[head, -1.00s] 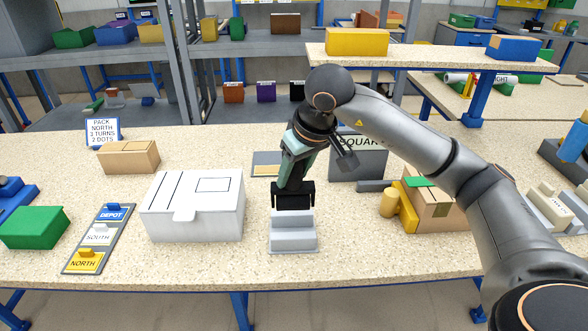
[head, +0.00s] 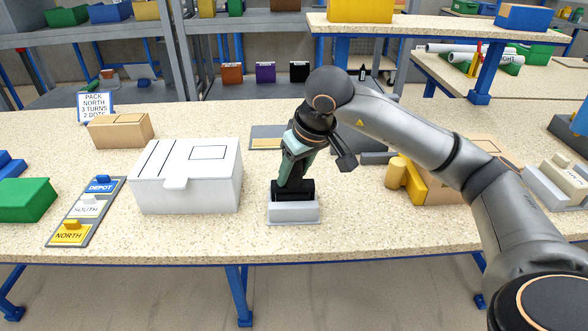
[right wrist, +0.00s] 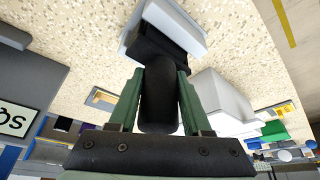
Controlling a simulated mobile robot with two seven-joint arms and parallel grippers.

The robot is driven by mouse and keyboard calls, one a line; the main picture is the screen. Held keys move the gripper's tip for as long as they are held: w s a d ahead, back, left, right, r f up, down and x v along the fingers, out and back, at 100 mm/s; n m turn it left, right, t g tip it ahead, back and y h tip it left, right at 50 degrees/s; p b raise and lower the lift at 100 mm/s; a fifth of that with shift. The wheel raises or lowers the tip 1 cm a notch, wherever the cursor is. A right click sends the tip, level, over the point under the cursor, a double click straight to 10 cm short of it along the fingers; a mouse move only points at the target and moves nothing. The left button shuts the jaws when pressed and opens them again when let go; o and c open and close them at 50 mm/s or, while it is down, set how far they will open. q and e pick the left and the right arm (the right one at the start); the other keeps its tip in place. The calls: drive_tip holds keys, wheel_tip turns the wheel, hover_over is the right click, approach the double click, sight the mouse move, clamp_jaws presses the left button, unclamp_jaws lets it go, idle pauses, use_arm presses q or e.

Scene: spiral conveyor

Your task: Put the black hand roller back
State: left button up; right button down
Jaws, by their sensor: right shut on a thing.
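The black hand roller (head: 293,190) is in my right gripper (head: 292,172), low over the light grey stand (head: 293,212) at the front middle of the table. In the head view the roller's lower part meets the stand's front wall, which hides its underside. In the right wrist view the green fingers of my right gripper (right wrist: 159,90) are shut on the roller's dark handle (right wrist: 158,100). The black roller body (right wrist: 160,45) lies against the pale stand (right wrist: 172,18). I cannot tell whether it rests fully in it. My left gripper is not in view.
A white lidded box (head: 188,180) stands close left of the stand. Further left are a label board (head: 87,212) and a green box (head: 25,200). A yellow piece (head: 414,183) and a cardboard box (head: 447,188) lie to the right. The table's front edge is near the stand.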

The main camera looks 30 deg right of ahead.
idle(0.4)
drive_tip(key=shift+f+b, duration=0.25)
drive_tip(key=shift+b, duration=0.05)
drive_tip(key=c, duration=0.7)
unclamp_jaws()
drive_tip(key=o, duration=0.4)
drive_tip(key=shift+o, duration=0.2)
drive_tip(key=p+v, duration=0.1)
drive_tip(key=v, duration=1.1)
drive_tip(key=shift+r, duration=0.35)
drive_tip(key=shift+s, duration=0.1)
